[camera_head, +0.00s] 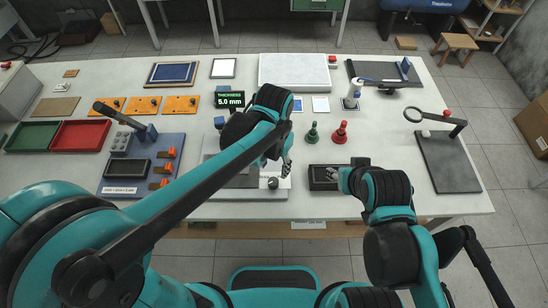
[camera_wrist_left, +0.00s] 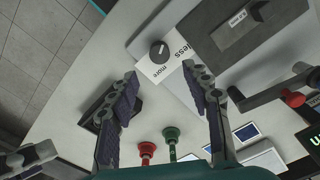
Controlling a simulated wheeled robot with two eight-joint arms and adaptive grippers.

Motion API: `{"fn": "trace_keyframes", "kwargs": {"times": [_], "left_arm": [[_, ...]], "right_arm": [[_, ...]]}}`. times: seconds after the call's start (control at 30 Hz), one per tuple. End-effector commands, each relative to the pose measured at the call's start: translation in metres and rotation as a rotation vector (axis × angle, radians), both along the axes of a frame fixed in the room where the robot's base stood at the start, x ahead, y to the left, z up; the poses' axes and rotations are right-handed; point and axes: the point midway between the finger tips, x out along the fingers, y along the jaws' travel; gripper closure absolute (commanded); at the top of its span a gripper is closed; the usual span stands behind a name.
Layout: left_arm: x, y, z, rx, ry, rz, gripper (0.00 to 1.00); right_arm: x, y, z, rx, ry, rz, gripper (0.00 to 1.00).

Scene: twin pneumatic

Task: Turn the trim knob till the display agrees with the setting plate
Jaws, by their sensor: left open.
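The trim knob (camera_head: 272,183) is a small dark round knob on a pale panel on the table. In the left wrist view the knob (camera_wrist_left: 159,51) sits beside printed words "less" and "more". My left gripper (camera_head: 285,168) is above the panel, close to the knob. In its wrist view the left gripper (camera_wrist_left: 162,72) is open, fingertips apart, with the knob just beyond the gap and not gripped. The display (camera_head: 230,99) reads "THICKNESS 5.0 mm".
A green piece (camera_head: 311,133) and a red piece (camera_head: 340,133) stand behind the dark tray (camera_head: 318,184). A magnifier stand (camera_head: 448,160) is at the right. Red (camera_head: 80,136) and green bins (camera_head: 32,137) lie at the left. Bare table lies between the tray and stand.

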Motion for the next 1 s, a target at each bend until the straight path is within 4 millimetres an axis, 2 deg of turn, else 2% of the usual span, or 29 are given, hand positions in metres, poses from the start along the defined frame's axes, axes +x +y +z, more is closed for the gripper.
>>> {"fn": "trace_keyframes", "kwargs": {"times": [0.1,0.3,0.87,1.0], "left_arm": [[0.000,0.000,0.021,0.000,0.000,0.000,0.51],[0.000,0.000,0.038,0.000,0.000,0.000,0.51],[0.000,0.000,0.040,-0.001,-0.001,0.000,0.51],[-0.002,0.014,0.041,-0.014,-0.030,0.033,0.51]], "right_arm": [[0.000,0.000,0.000,0.000,0.000,0.000,0.57],[0.000,0.000,0.000,0.000,0.000,0.000,0.57],[0.000,0.000,0.000,0.000,0.000,0.000,0.57],[0.000,0.000,-0.004,0.000,0.000,0.000,0.57]]}}
